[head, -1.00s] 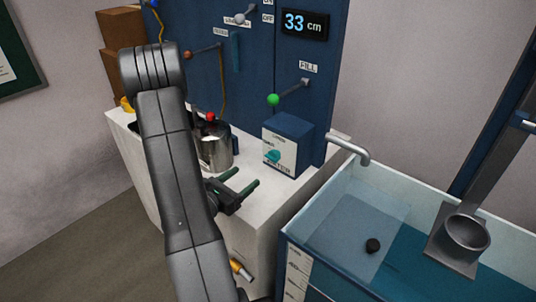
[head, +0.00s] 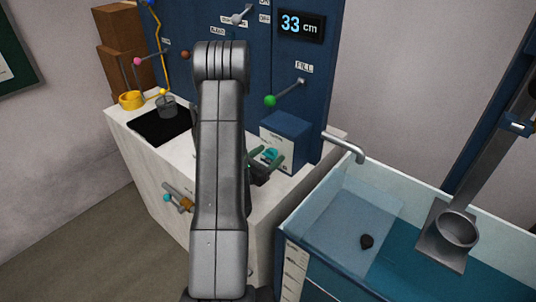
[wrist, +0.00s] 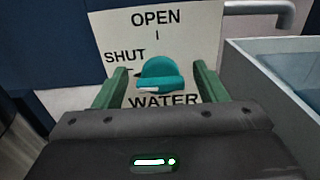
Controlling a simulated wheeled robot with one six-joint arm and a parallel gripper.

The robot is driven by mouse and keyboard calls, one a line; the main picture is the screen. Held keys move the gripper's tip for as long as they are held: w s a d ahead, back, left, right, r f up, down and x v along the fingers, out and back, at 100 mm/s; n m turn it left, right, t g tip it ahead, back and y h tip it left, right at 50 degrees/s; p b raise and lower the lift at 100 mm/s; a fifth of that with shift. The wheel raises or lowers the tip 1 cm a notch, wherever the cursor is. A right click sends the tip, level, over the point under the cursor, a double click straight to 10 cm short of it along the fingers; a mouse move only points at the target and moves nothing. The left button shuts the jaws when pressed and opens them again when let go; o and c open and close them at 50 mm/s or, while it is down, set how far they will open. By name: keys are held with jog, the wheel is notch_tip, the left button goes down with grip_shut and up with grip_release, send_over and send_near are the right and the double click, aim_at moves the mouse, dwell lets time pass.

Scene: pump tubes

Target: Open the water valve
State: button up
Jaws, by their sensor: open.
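The water valve is a teal knob (wrist: 160,70) with a white strip on its front face. It sits on a white panel (wrist: 205,35) marked OPEN at the top, SHUT at the left and WATER below. The strip lies roughly level, towards the SHUT side. In the head view the knob (head: 270,154) is on the front of a blue box (head: 287,130). My gripper (head: 266,159) is open in front of it. In the wrist view its green fingers stand either side of the knob, with nothing gripped; contact cannot be told.
A metal spout (head: 345,145) and a water tank (head: 400,230) are right of the box. A lever with a green ball (head: 270,101) is above. My arm hides part of the white counter (head: 140,150). A small grey pot (head: 167,106) is at the left.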

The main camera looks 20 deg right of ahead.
jog(key=shift+d, duration=0.1)
jog(key=c, duration=1)
jog(key=shift+f, duration=0.1)
